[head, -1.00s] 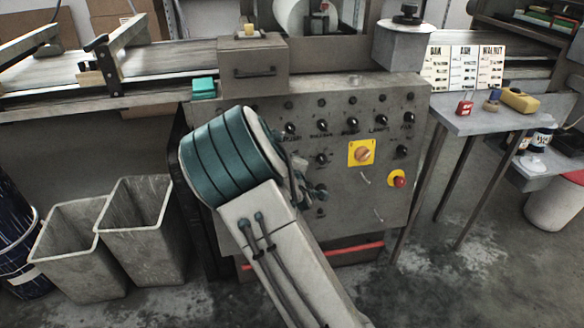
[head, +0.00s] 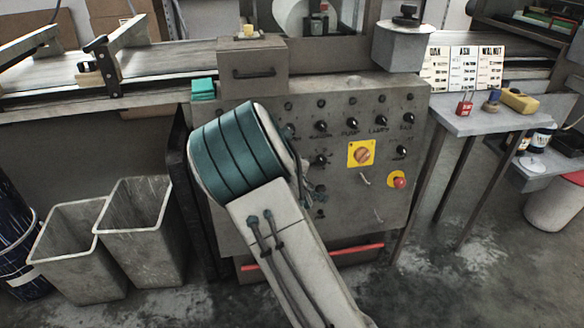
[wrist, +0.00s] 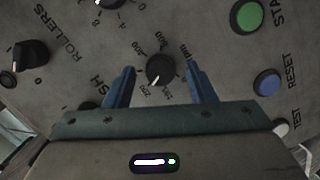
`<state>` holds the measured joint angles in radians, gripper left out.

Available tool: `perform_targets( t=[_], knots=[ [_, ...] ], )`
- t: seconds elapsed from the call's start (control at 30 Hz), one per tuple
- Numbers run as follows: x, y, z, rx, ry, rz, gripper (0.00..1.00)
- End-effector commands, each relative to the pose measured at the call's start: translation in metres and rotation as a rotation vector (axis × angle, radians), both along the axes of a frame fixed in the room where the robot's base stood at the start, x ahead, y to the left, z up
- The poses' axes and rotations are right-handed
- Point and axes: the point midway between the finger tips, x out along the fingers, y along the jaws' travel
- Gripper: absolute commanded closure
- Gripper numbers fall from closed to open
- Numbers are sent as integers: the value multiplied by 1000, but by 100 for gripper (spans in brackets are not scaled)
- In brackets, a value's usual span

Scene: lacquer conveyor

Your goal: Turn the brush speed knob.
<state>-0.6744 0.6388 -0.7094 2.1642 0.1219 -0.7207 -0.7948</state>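In the wrist view, a round black knob (wrist: 160,68) with a white pointer mark sits between the two blue fingers of my gripper (wrist: 159,70). The gripper is open, with a small gap on each side of the knob. A numbered scale surrounds this knob. Lettering ending in "SH" shows by the left finger, partly covered, so I cannot read which knob it names. Another dark knob (wrist: 88,106) is partly hidden behind the left finger. In the head view, my arm covers most of the gripper against the grey control panel (head: 350,215).
In the wrist view, the ROLLERS knob (wrist: 30,55) is left; a green button (wrist: 247,16) and blue RESET button (wrist: 267,82) are right. In the head view, a yellow-plated switch (head: 361,153) and red stop button (head: 399,182) lie right of my arm. Bins (head: 140,240) stand left.

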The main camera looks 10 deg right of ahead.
Motion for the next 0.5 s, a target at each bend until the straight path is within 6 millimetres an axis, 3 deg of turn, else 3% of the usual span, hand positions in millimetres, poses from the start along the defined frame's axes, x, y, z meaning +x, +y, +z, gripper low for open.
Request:
perform_targets(
  t=[0.27, 0.5],
  knots=[
    [-16, 3, 7, 2, 0, 1, 49],
    [-64, 12, 25, 3, 1, 2, 49]
  ],
)
